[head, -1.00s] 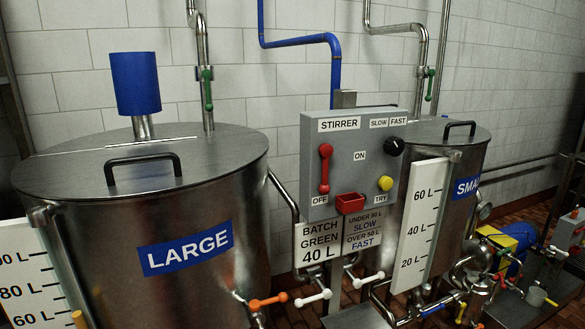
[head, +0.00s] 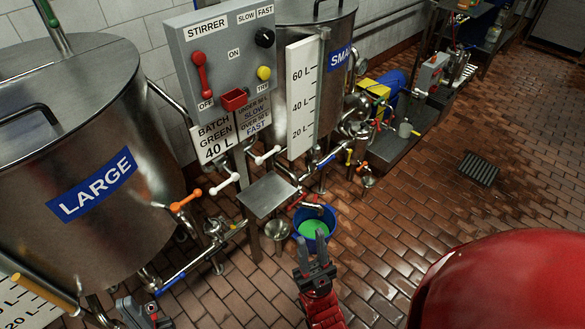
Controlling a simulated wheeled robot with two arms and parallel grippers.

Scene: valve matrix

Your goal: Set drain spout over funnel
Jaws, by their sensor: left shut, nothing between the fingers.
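A blue bucket (head: 298,217) with green liquid (head: 314,229) stands on the floor below the small tank. A short pipe end with a red handle (head: 311,206) sits over it; I cannot tell for certain whether this is the drain spout. A steel funnel-like cone (head: 278,231) is just left of the bucket, under a small metal shelf. My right gripper (head: 313,248) is in front of the bucket, fingers apart, empty. My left gripper (head: 139,306) is at the bottom left, below the large tank's pipes, shut and empty.
The large tank (head: 110,130) stands at left and the small tank (head: 325,30) at the back. The stirrer box (head: 222,62) is between them. The metal shelf (head: 268,194) juts out at front. Orange (head: 186,200) and white valve handles stick out.

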